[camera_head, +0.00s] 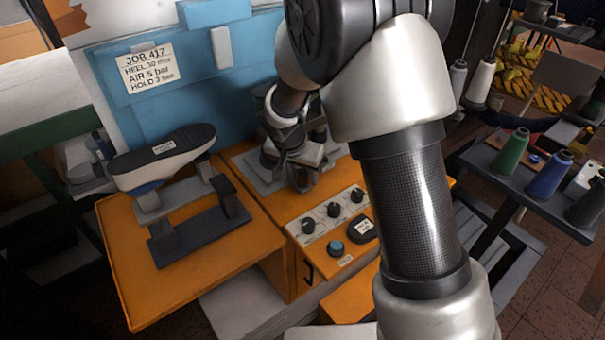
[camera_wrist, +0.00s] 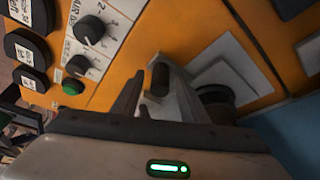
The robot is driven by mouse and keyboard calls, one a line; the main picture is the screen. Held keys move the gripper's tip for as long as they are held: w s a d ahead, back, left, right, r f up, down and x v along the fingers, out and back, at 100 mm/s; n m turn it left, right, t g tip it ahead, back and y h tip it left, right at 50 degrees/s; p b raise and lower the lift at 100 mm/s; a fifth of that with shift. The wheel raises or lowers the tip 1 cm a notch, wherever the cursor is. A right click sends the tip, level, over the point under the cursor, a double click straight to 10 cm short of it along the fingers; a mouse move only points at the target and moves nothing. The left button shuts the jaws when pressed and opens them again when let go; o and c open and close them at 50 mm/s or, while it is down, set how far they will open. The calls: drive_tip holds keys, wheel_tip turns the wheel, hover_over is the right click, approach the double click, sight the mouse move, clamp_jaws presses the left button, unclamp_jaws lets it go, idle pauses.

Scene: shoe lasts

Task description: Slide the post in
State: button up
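My gripper (camera_head: 300,170) points down over the right part of the orange machine, in front of the blue back panel. In the wrist view a dark finger (camera_wrist: 128,92) stands beside a light grey slotted piece (camera_wrist: 172,92); I cannot tell whether that piece is gripped. A dark round part (camera_wrist: 216,97), possibly a post, shows partly hidden behind it, near pale square plates (camera_wrist: 230,72). In the head view, a dark shoe on a last (camera_head: 163,157) rests on a grey support at left. A dark bracket with an upright (camera_head: 230,197) stands in front of it. Which part is the post is unclear.
The control panel has black knobs (camera_head: 333,209) and a blue-green button (camera_head: 336,248). A job card (camera_head: 148,69) hangs on the blue panel (camera_head: 195,105). A dark table (camera_head: 530,175) with thread spools stands at right. The orange top is bare at the front left.

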clamp_jaws()
drive_tip(key=w+d, duration=0.3)
drive_tip(key=d, duration=0.2)
drive_tip(key=w+d, duration=0.3)
drive_tip(key=d, duration=0.2)
drive_tip(key=w+d, duration=0.4)
drive_tip(key=d, duration=0.1)
drive_tip(key=shift+p, duration=0.3)
drive_tip(key=shift+w+d+r, duration=0.1)
drive_tip(key=shift+d, duration=0.1)
unclamp_jaws()
drive_tip(key=shift+w+d, duration=0.1)
